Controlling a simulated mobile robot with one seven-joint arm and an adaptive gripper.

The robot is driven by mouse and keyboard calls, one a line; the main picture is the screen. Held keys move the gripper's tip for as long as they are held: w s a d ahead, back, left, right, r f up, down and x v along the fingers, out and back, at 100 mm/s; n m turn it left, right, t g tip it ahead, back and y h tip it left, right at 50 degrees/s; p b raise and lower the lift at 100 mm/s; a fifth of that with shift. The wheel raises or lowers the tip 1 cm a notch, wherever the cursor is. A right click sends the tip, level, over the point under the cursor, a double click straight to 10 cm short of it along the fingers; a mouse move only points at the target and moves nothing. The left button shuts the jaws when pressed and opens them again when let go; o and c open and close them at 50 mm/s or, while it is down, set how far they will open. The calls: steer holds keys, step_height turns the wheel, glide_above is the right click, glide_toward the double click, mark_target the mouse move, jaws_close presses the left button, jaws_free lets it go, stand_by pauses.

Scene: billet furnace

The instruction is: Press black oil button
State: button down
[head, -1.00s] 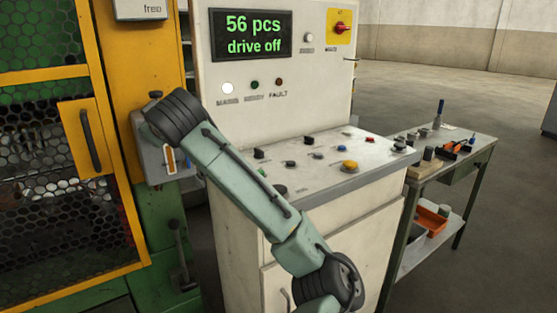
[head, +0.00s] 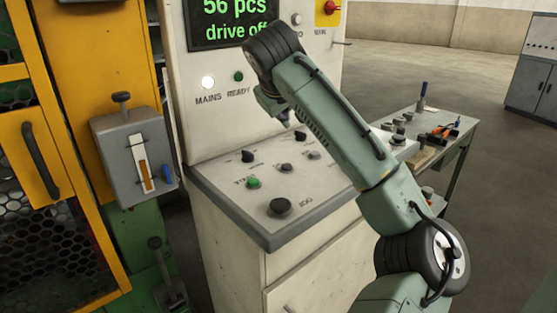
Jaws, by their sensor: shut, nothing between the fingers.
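A grey box (head: 135,158) with an amber sight gauge (head: 142,165) is mounted on the yellow and green machine at the left. A black mushroom-shaped knob (head: 121,98) stands on top of it, and a small blue part (head: 167,173) sits on its right side. No oil label is readable. My arm reaches up from the lower right, with its bent end in front of the console, to the right of and apart from the grey box. The fingers of my gripper do not show; they are hidden behind my arm links.
The console top (head: 230,211) carries several knobs, a green button (head: 254,182) and a large dark button (head: 280,207). The display (head: 233,20) reads "56 pcs drive off". A lever (head: 160,265) stands below the grey box. A side table (head: 459,133) with tools is at the right.

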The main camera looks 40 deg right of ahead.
mark_target(283, 166)
steer(key=shift+s, duration=0.15)
step_height(283, 166, down, 9)
steer(key=b, duration=0.7)
steer(key=shift+r, duration=0.1)
stand_by(1.3)
steer(key=shift+f, duration=0.4)
steer(key=shift+f+b, duration=0.4)
steer(key=shift+f, duration=0.05)
stand_by(0.5)
stand_by(0.3)
steer(key=shift+r+p, duration=0.75)
steer(key=shift+r, duration=0.1)
